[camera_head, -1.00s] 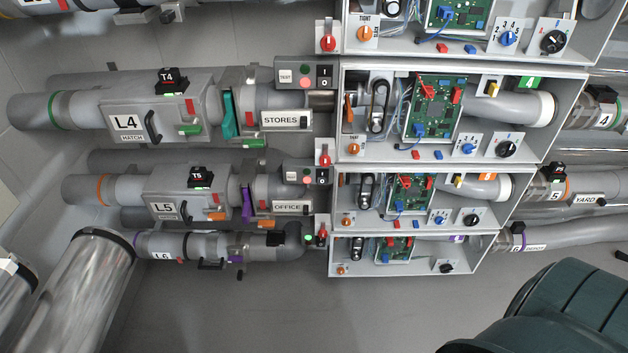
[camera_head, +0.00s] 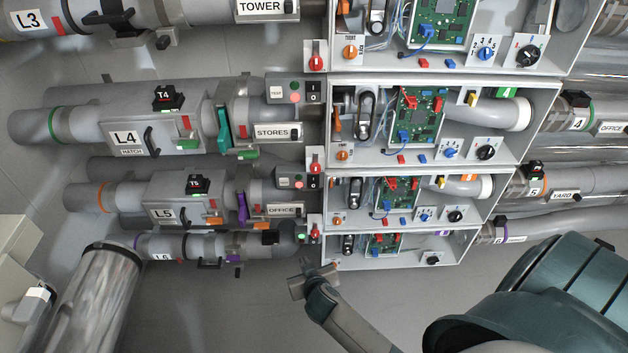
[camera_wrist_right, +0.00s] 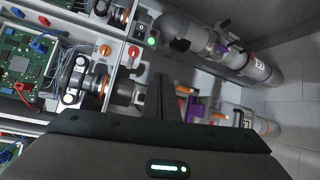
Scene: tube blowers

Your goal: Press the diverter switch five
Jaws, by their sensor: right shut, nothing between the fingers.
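Row five carries the label L5 (camera_head: 161,211) and runs across the middle of the head view. Its black T5 block (camera_head: 198,184) sits on top of the pipe housing, and a grey panel (camera_head: 290,183) with a rocker switch sits above the OFFICE label. Another black block (camera_head: 537,171) sits on the right-hand pipe of row five. I cannot tell which of these is diverter switch five. My right gripper (camera_head: 308,282) is shut and empty, below row six and apart from row five. In the right wrist view its fingers (camera_wrist_right: 166,97) show. My left gripper is out of view.
Open grey cabinets (camera_head: 495,193) with circuit boards and knobs stack right of centre. Red rotary switches line their left edge. A shiny cylinder (camera_head: 95,295) stands at lower left. Grey floor (camera_head: 210,310) is free below row six.

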